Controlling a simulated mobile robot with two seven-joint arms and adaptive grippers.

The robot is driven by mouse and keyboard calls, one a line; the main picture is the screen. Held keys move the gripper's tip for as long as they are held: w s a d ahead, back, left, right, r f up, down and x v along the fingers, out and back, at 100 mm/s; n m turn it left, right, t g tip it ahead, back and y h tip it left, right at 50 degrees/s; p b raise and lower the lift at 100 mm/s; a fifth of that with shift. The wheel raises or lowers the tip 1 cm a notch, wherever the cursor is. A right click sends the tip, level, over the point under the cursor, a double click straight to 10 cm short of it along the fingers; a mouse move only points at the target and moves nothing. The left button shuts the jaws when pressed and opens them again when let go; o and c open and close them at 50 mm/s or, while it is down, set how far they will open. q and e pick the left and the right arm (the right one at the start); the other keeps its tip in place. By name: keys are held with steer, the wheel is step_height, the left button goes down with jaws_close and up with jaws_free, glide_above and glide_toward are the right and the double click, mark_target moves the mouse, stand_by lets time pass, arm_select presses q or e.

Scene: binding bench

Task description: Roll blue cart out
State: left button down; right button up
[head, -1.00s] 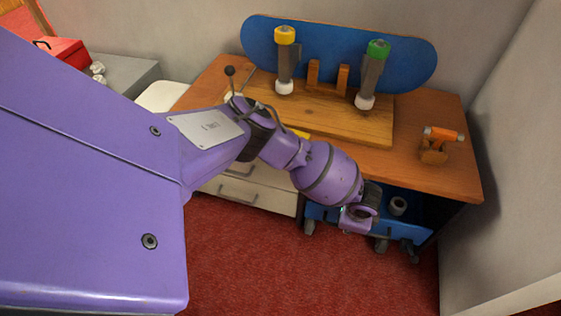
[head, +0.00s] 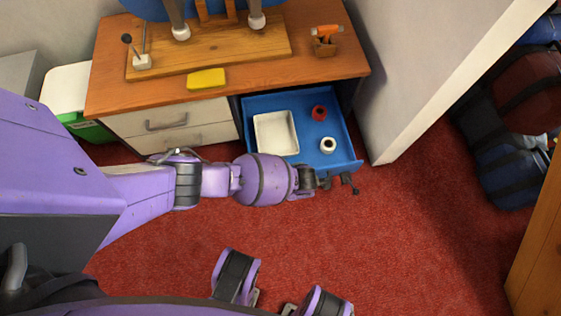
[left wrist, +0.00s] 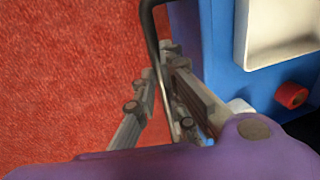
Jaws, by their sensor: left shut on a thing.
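The blue cart (head: 345,130) stands partly under the desk, with its front part out in front of the desk edge. It carries a white tray (head: 257,134), a red spool (head: 319,113) and a white spool (head: 328,145). My left gripper (head: 340,182) is at the cart's front right edge. In the left wrist view the left gripper (left wrist: 158,82) is shut on a thin dark bent handle (left wrist: 150,22) beside the blue cart wall (left wrist: 203,50). The handle's far end is out of that view. My right gripper is not in view.
The wooden desk (head: 110,75) holds a yellow block (head: 206,78) and an orange tool (head: 327,32). White drawers (head: 190,132) stand left of the cart and a wall (head: 395,110) right. Red carpet (head: 420,240) in front is free. Dark bags (head: 505,120) lie beyond the wall.

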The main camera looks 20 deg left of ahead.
arm_select(q)
steer(key=s+d+p, duration=0.2)
steer(key=s+d, duration=0.4)
steer(key=s, duration=0.3)
steer(key=shift+s+d, duration=0.15)
steer(key=shift+d, duration=0.05)
steer(key=shift+f, duration=0.1)
steer(key=c, duration=1.9)
jaws_free()
steer(key=shift+o, duration=0.2)
